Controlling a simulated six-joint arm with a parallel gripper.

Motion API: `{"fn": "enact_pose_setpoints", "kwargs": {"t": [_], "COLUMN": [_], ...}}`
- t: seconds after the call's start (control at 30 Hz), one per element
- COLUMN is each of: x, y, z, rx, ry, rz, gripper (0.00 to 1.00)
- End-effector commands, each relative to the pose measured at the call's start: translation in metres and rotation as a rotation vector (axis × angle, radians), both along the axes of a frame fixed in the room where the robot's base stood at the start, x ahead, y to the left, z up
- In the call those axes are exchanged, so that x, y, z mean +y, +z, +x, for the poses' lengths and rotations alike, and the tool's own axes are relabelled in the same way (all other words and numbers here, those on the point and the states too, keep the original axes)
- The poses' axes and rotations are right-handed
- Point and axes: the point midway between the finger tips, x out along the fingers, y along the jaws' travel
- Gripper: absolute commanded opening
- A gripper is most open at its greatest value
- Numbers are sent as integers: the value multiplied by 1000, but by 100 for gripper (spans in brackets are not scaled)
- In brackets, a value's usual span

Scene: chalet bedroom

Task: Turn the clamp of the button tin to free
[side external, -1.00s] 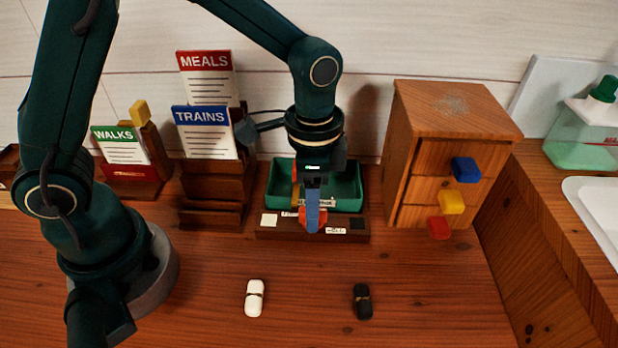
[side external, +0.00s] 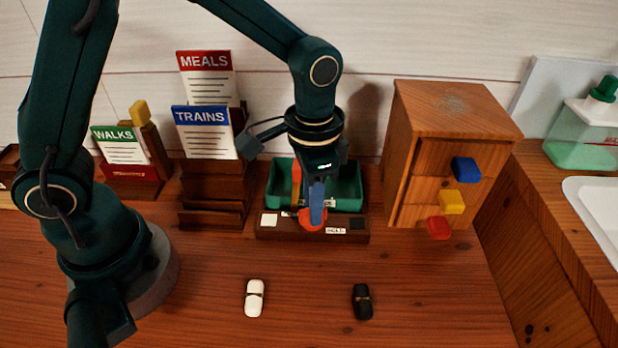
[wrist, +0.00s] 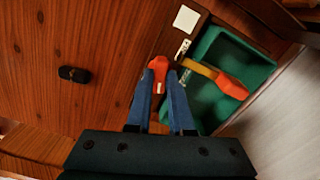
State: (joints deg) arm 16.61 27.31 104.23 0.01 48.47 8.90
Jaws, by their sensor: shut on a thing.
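The button tin (side external: 345,190) is an open green tray behind a dark wooden strip (side external: 262,233). The clamp's red knob (side external: 310,226) sits at that strip. In the wrist view the red knob (wrist: 159,65) is between the blue fingertips of my gripper (wrist: 161,82), which is shut on it. The clamp's yellow bar (wrist: 200,69) with a red end (wrist: 232,87) reaches over the green tin (wrist: 205,105). In the side view my gripper (side external: 316,218) points down at the strip and hides part of the knob and bar.
The strip has a white square (side external: 270,220) on the left and a label (side external: 335,230) on the right. A white capsule-shaped piece (side external: 254,298) and a black one (side external: 362,301) lie in front. A card rack (side external: 213,190) stands left, a drawer cabinet (side external: 448,110) right.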

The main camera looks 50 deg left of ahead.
Motion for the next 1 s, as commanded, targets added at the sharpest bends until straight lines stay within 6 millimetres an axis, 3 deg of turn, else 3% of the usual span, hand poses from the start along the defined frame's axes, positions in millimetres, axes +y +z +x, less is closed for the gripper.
{"fn": "enact_pose_setpoints", "kwargs": {"t": [1.0], "x": [0], "y": [1], "z": [0], "rx": [-1], "ry": [950], "rz": [-1], "gripper": [0]}}
